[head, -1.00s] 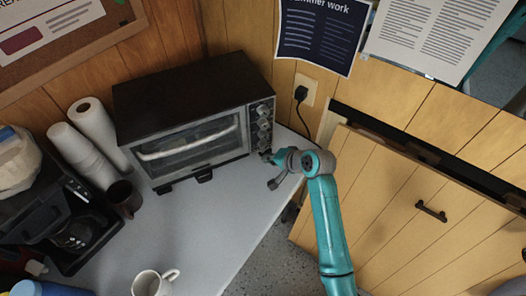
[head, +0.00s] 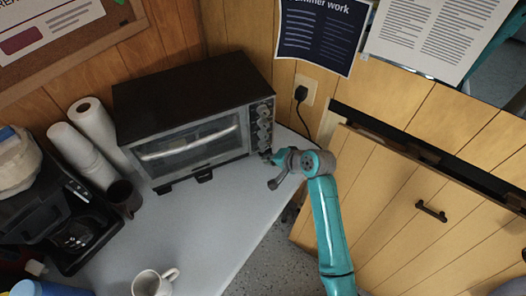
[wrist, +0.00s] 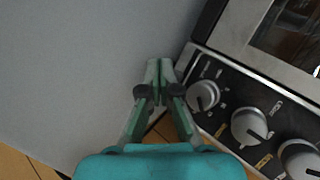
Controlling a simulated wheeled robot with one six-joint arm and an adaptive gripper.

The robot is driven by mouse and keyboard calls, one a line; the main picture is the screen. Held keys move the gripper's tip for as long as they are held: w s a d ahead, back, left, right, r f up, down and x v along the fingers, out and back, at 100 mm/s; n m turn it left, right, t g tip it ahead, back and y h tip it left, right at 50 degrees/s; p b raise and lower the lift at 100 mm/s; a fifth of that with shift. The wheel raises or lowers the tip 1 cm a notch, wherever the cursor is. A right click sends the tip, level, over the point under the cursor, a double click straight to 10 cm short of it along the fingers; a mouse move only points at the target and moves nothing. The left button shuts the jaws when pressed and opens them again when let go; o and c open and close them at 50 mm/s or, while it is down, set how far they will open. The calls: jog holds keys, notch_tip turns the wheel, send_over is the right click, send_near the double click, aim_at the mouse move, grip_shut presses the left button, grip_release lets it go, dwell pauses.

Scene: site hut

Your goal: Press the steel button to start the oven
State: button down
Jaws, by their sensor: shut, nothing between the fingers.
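The toaster oven (head: 180,100), black on top with a glass door, stands on the grey counter. Its dark control panel (head: 262,124) carries a column of silver knobs, which also show large in the wrist view (wrist: 250,126). I cannot make out a separate steel button; the end of the panel by my fingertips is partly hidden. My gripper (wrist: 160,68) is shut and empty. Its fingertips are close to the panel's lower end, beside the smallest-looking knob (wrist: 203,95); I cannot tell whether they touch. In the head view my gripper (head: 268,157) is at the oven's lower right front corner.
A coffee maker (head: 75,225), paper rolls (head: 95,130) and a dark mug (head: 124,198) stand left of the oven. A white mug (head: 150,283) is at the front. The counter (head: 215,225) before the oven is clear. A plugged cord (head: 301,94) hangs on the wall.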

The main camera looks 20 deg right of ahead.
jog(key=shift+w, duration=0.1)
jog(key=shift+w, duration=0.3)
jog(key=shift+w+a, duration=0.1)
jog(key=shift+w, duration=0.3)
dwell(0.7)
jog(key=shift+s, duration=0.8)
jog(key=shift+s+d, duration=0.2)
jog(key=shift+s, duration=1.05)
jog(key=shift+s+d, duration=0.2)
jog(key=shift+s, duration=1.05)
